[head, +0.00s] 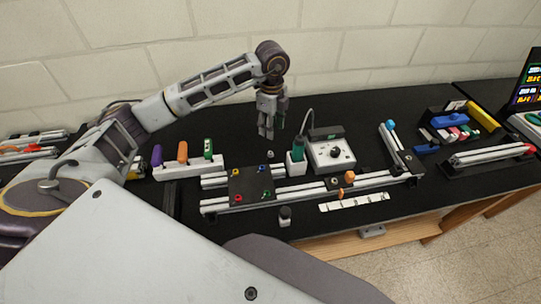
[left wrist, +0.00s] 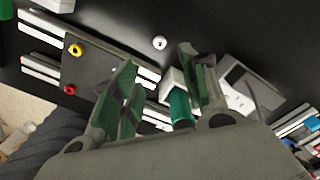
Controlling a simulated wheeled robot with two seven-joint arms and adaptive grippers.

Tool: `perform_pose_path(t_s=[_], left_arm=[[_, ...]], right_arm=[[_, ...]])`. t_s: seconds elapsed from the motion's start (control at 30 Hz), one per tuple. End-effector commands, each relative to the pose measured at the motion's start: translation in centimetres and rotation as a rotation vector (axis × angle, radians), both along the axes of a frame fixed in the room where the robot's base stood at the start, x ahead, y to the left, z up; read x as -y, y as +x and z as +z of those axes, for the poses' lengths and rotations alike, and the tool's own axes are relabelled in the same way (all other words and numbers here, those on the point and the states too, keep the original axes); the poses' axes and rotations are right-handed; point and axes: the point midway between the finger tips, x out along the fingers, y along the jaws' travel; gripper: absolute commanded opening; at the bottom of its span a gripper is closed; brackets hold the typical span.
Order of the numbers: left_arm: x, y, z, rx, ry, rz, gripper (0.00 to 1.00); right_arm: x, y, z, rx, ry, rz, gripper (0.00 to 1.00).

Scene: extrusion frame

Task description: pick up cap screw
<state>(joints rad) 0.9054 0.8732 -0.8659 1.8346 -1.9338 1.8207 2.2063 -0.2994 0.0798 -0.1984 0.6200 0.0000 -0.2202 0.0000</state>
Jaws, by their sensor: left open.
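A small silvery cap screw (head: 270,154) stands on the black tabletop behind the extrusion frame (head: 330,189). In the left wrist view the cap screw (left wrist: 159,42) shows as a small pale round shape with a darker centre, a little beyond the gap between the fingertips. My left gripper (head: 266,131) is above the table, pointing down, behind the frame and close to the cap screw. My right gripper is not in view.
A dark plate (head: 251,184) with coloured rings lies on the frame. A green-handled tool (head: 298,150) in a white holder and a grey control box (head: 331,152) stand right of the cap screw. A white rack (head: 189,168) with coloured handles is at left. The table behind is clear.

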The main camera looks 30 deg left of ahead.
Motion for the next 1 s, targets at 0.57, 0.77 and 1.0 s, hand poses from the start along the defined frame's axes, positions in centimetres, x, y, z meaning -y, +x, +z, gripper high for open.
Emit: perform_pose_path(t_s=[0.57, 0.77, 1.0], left_arm=[[0.0, 0.0, -0.7, -0.002, 0.001, 0.010, 0.44], [0.0, -0.1, -2.9, -0.003, 0.000, 0.009, 0.44], [0.0, 0.0, -6.1, -0.002, 0.000, 0.009, 0.44]], right_arm=[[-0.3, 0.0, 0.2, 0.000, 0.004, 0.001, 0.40], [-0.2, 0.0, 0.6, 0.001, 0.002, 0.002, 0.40], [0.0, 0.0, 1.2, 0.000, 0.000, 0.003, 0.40]])
